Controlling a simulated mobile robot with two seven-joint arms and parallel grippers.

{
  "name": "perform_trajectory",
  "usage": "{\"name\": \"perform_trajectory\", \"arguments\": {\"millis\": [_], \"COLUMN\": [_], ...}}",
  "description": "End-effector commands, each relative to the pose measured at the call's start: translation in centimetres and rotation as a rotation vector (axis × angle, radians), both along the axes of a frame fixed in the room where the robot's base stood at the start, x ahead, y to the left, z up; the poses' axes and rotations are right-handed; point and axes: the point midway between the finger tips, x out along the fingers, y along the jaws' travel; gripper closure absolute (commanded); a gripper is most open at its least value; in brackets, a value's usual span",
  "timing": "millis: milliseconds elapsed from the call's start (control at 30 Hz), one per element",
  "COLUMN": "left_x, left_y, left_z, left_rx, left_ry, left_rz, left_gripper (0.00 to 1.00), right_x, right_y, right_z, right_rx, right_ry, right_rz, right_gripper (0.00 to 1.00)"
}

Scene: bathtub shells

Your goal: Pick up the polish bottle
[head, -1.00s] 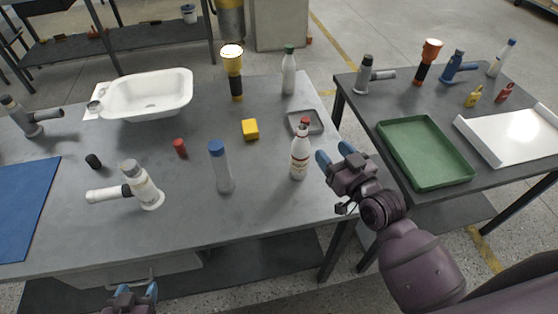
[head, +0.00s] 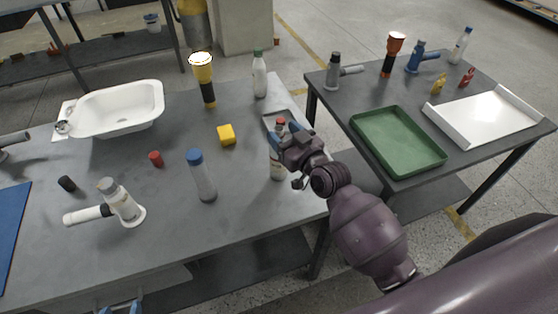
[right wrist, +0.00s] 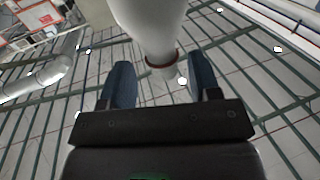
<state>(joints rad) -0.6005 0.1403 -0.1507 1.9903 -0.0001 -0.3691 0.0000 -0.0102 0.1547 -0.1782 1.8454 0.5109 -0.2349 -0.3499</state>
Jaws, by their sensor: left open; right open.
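The white bottle with a red cap, which I take as the polish bottle (head: 277,169), stands upright near the right edge of the left table. My right gripper (head: 284,138) is at its upper part and hides some of it. In the right wrist view the white bottle (right wrist: 150,22) comes in from the top, with a red ring near its end. The open blue fingers of the right gripper (right wrist: 160,85) lie either side of its line; contact cannot be told. My left gripper (head: 121,307) is at the bottom edge, only its blue fingertips showing, apart and empty.
A blue-capped bottle (head: 201,176), a yellow block (head: 226,135), a green-capped white bottle (head: 259,75) and a flashlight (head: 205,82) stand nearby. The right table holds a green tray (head: 365,113) and a white tray (head: 455,122).

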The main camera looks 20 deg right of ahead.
Motion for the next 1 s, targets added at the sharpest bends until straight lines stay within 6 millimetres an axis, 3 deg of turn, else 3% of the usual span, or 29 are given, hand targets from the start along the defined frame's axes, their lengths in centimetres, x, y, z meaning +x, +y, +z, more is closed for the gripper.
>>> {"name": "perform_trajectory", "arguments": {"millis": [233,567,933,1000], "left_x": [-0.2,-0.2,0.1,0.1], "left_y": [0.1,0.2,0.1,0.1], "left_z": [0.1,0.1,0.3,0.3], "left_rx": [0.002,0.004,0.003,0.002], "left_ry": [0.003,0.002,-0.003,-0.004], "left_rz": [0.000,0.000,-0.001,-0.002], "left_gripper": [0.43,0.43,0.43,0.43], "right_x": [2.9,3.4,3.3,3.3], "right_y": [1.2,1.4,1.4,1.4], "right_z": [0.0,0.0,0.0,0.0], "right_rx": [0.000,0.000,0.000,0.000], "right_ry": [0.000,0.000,0.000,0.000], "right_rz": [-0.001,-0.001,-0.001,-0.001], "right_gripper": [0.43,0.43,1.00,1.00]}}
